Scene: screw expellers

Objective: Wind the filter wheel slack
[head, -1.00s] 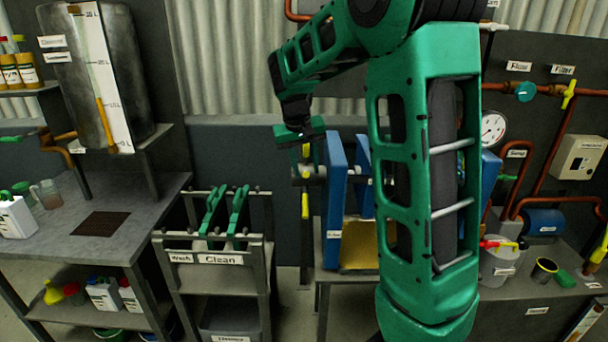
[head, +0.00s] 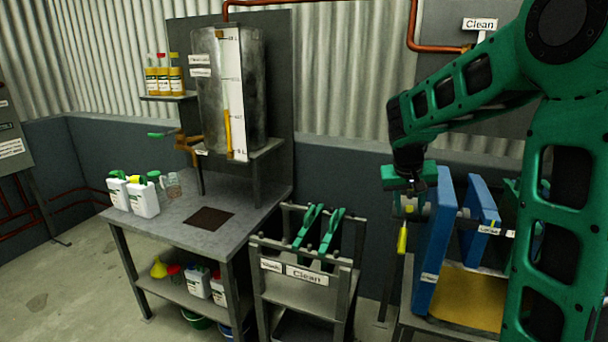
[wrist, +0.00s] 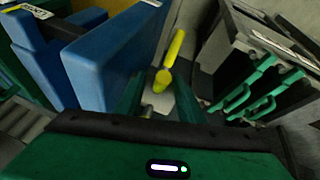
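The filter wheel shows in the head view as a bar with yellow grips (head: 402,238) at the left end of the blue filter plates (head: 436,245). One yellow grip hangs down; the upper part is partly hidden by my gripper (head: 408,188), which is just above it. In the wrist view the yellow grip (wrist: 163,80) shows between and beyond the two green fingers of my gripper (wrist: 159,100). The fingers stand apart, with a visible gap on the grip's sides. I cannot tell whether either finger touches the wheel.
A rack with green tools, labelled Clean (head: 306,274), stands left of the press, with a narrow floor gap between. Further left is a grey bench (head: 175,235) with bottles and a tall gauge tank (head: 212,95). A yellow tray (head: 465,298) lies under the plates.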

